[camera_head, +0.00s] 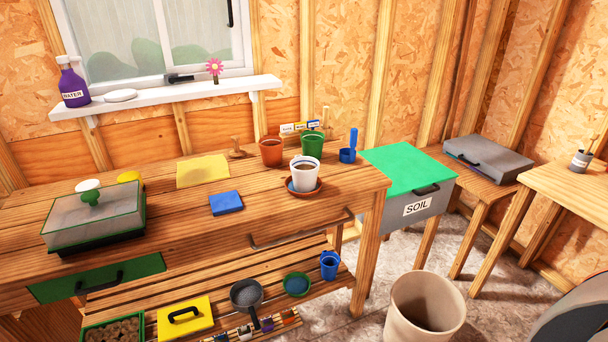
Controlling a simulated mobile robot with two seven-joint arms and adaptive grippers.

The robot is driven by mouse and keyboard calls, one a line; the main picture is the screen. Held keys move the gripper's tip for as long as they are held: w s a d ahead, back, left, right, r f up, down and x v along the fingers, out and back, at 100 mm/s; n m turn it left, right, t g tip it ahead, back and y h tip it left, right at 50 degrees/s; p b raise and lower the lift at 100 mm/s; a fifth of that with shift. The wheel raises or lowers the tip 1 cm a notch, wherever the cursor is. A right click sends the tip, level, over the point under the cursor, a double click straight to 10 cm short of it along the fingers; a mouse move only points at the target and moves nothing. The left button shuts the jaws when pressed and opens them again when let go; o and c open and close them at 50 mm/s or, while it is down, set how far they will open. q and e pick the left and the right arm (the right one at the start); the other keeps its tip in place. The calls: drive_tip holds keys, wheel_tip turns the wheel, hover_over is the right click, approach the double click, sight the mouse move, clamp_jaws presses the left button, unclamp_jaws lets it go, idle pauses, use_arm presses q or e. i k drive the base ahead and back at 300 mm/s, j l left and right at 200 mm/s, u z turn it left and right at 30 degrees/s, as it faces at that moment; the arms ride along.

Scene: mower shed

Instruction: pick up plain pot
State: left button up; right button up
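Three pots stand toward the right end of the wooden bench. A plain terracotta-coloured pot (271,152) with dark contents stands upright at the back. A green pot (312,146) stands to its right. A white pot (305,174) with dark contents stands in front of them on a reddish-brown saucer (290,187). The terracotta pot is the one without visible marking or added colour. Neither of my grippers is in view.
A blue block (226,203), a yellow sheet (202,170) and a lidded tray (95,217) lie on the bench (180,245). A blue tool (348,150) stands right of the green pot. A SOIL bin (408,185) adjoins the bench; a beige bin (425,308) stands on the floor.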

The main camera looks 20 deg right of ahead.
sight(304, 175)
drive_tip(key=i+l, duration=0.15)
drive_tip(key=i+l+z, duration=0.15)
drive_tip(key=i+z, duration=0.55)
drive_tip(key=k+l, duration=0.05)
